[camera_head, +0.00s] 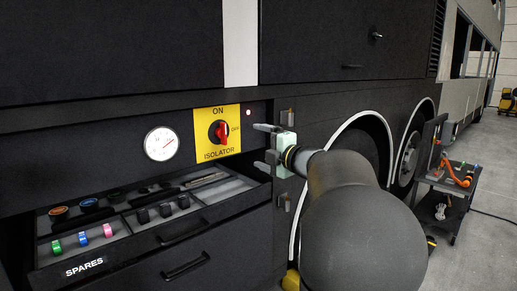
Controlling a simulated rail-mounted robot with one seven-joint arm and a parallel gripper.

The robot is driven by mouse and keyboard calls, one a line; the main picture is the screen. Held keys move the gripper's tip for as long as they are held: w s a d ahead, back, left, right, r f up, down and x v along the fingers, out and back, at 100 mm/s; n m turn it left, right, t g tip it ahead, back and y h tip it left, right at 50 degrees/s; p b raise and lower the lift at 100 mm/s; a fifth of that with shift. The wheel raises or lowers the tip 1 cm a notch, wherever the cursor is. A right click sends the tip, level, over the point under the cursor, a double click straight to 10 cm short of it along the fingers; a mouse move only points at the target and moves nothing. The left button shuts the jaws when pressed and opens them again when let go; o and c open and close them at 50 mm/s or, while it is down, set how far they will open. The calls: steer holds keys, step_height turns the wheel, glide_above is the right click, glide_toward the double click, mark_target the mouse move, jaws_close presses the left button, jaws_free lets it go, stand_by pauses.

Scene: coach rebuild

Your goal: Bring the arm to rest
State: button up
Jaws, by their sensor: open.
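My gripper (265,146) is open, with its two fingers pointing left and nothing between them. It is in front of the coach side, just right of the yellow isolator panel (208,150) with its red rotary switch (218,132). I cannot tell how far it stands off the panel. My grey arm reaches up to it from the lower right and hides part of the wheel arch and the floor.
An open drawer marked SPARES (130,252) juts out at lower left, holding coloured rolls and small parts. A white dial gauge (161,144) is above it. A dark trolley (447,190) with orange items stands at right.

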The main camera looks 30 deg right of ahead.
steer(key=shift+r, duration=0.1)
steer(key=s+a+f+m+g+h+p, duration=0.6)
steer(key=s+a+f+m+g+p, duration=0.4)
steer(key=s+a+f+m, duration=0.7)
steer(key=s+a+f+m+g+y, duration=0.1)
steer(key=s+a+g, duration=0.2)
steer(key=s, duration=0.4)
steer(key=s+a+f+m+g+y, duration=0.1)
steer(key=s+a+g, duration=0.3)
steer(key=s, duration=0.4)
steer(key=shift+a+f+m+y+p, duration=0.3)
steer(key=shift+a+f+m+y, duration=0.15)
steer(key=shift+a+f, duration=0.4)
